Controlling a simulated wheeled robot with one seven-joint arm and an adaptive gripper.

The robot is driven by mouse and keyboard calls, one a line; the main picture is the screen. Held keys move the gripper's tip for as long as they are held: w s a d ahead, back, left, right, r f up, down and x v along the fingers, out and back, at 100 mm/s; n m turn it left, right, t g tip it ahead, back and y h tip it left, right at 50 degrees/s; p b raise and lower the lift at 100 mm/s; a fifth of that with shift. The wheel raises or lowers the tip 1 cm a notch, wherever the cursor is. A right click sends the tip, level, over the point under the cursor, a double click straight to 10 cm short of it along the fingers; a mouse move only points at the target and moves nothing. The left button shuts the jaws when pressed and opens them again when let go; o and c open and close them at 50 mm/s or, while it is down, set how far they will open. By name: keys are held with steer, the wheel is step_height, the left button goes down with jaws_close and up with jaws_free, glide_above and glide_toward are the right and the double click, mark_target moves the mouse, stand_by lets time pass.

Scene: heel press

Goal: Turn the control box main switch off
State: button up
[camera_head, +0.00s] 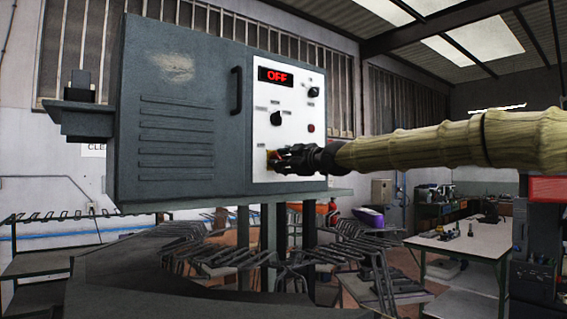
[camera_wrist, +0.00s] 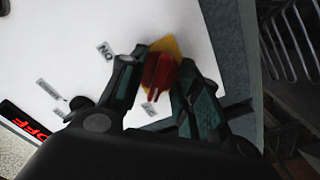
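The control box (camera_head: 185,110) is a dark grey cabinet with a white panel (camera_head: 288,88) on its front. Its display (camera_head: 276,76) reads OFF in red. The main switch is a red knob (camera_wrist: 160,72) on a yellow plate (camera_wrist: 168,46), low on the panel. In the head view my gripper (camera_head: 279,160) reaches it from the right and largely hides it. In the wrist view my gripper (camera_wrist: 158,80) has one finger on each side of the knob, close against it. The knob sits tilted relative to its plate, and an "ON" label shows beside it.
A black dial (camera_head: 278,118), a smaller knob (camera_head: 313,92) and a red button (camera_head: 311,128) sit above the switch on the panel. Metal racks (camera_head: 230,258) stand below the box. A white workbench (camera_head: 468,238) stands at the right.

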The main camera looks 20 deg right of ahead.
steer(key=v, duration=0.7)
steer(key=shift+s+d, duration=0.2)
steer(key=shift+s, duration=0.05)
stand_by(0.5)
